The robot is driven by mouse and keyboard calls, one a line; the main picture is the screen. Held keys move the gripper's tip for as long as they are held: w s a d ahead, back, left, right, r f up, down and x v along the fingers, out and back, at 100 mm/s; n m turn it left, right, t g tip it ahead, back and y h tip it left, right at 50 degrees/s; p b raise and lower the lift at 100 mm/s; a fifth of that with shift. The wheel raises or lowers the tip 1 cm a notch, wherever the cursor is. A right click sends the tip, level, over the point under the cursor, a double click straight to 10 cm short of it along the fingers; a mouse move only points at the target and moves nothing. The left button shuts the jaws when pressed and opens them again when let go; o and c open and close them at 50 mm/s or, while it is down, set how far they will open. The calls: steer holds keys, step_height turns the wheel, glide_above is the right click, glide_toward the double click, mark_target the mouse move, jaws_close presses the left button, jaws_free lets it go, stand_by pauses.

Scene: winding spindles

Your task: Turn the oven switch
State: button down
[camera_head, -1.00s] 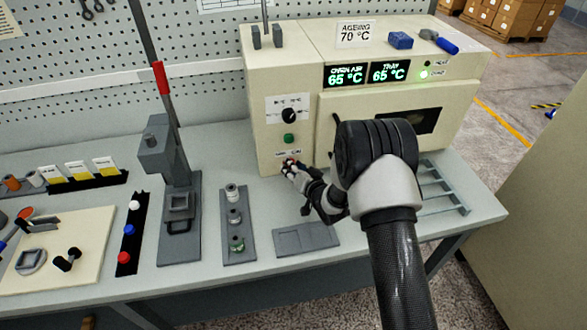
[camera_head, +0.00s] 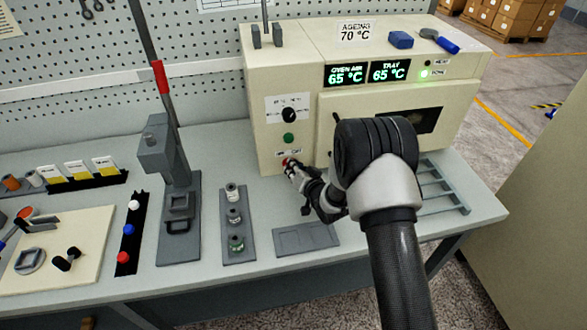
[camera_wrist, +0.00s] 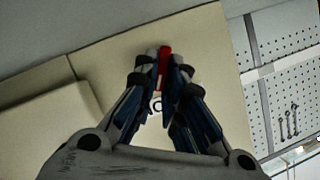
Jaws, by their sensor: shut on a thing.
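The oven (camera_head: 300,105) is a cream box at the back of the bench, with green displays that both read 65 °C. Its switch (camera_head: 285,161) is a small red part low on the left front panel, under a small label. In the wrist view the red switch (camera_wrist: 165,56) shows between my fingertips. My gripper (camera_head: 290,167) is at the panel, and in the wrist view my gripper (camera_wrist: 164,75) is shut on the red switch. The fingers hide much of the switch, so its exact setting is hard to tell.
A black dial (camera_head: 290,115) and a green button (camera_head: 288,138) sit above the switch. The oven door (camera_head: 350,115) is right of the panel. A grey holder (camera_head: 237,225) with several spools and a flat grey tray (camera_head: 305,239) lie in front.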

steer(key=n+b, duration=0.1)
steer(key=n+h+b, duration=0.1)
steer(key=shift+a+n+h+b, duration=0.3)
steer(key=shift+b, duration=0.05)
steer(key=n+h+b, duration=0.1)
steer(key=n+b, duration=0.1)
steer(key=shift+s+a+t+h+b, duration=0.1)
steer(key=shift+a+t+h+b, duration=0.1)
steer(key=shift+t+h+b, duration=0.15)
steer(key=n, duration=0.1)
steer(key=n+h+b, duration=0.1)
steer(key=shift+a+n, duration=0.2)
steer(key=shift+n, duration=0.1)
steer(key=shift+a+n+t+h, duration=0.1)
steer(key=shift+n+t+h, duration=0.45)
steer(key=shift+n+h, duration=0.3)
steer(key=shift+n, duration=0.25)
steer(key=c, duration=1.7)
jaws_free()
steer(key=shift+s, duration=0.1)
steer(key=v, duration=1.2)
